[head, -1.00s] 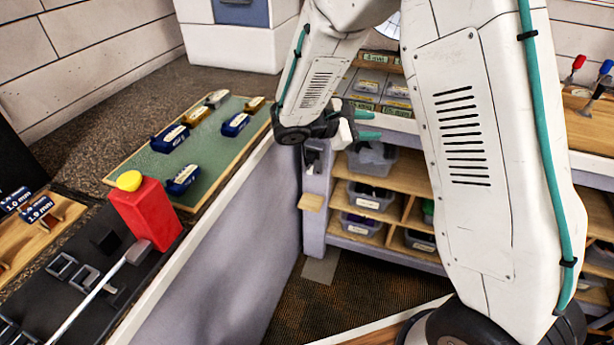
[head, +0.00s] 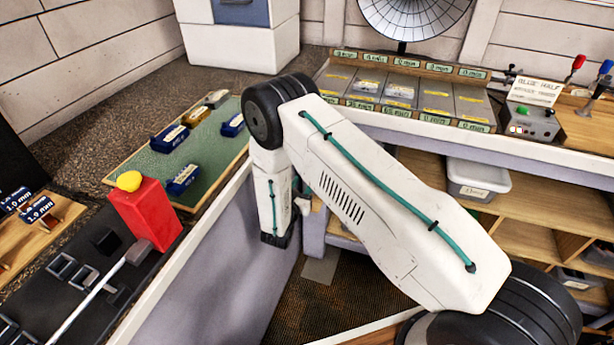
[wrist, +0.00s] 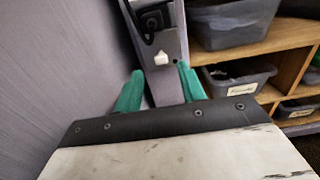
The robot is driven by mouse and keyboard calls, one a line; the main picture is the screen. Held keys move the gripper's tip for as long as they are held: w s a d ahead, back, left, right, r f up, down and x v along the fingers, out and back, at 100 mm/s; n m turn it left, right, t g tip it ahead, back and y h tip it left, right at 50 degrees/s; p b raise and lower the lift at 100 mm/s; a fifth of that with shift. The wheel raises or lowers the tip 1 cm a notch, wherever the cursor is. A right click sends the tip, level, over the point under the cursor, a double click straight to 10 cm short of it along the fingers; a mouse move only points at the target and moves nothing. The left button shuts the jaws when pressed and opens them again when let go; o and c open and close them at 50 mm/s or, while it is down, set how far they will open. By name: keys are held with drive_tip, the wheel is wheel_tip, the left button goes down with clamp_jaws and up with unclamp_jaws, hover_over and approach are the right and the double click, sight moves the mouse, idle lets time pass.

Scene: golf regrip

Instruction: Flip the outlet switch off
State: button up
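The outlet (wrist: 150,18) is a dark socket on a grey metal plate on the narrow lilac post, at the top of the wrist view. Below the socket is a small white switch (wrist: 161,58); I cannot tell its position. My gripper (wrist: 160,72) is open, with two teal fingers apart and nothing visible between them. The switch shows just beyond the fingertips, between them in the picture. I cannot tell whether anything touches. In the head view my arm hides the outlet and most of the gripper.
A lilac panel runs close on the left in the wrist view. Shelves with grey bins (wrist: 238,78) stand to the right. In the head view, the workbench with a green mat (head: 205,150) and red block (head: 146,212) is left of my arm.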

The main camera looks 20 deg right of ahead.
drive_tip(key=x, duration=0.5)
drive_tip(key=shift+d, duration=0.1)
clamp_jaws()
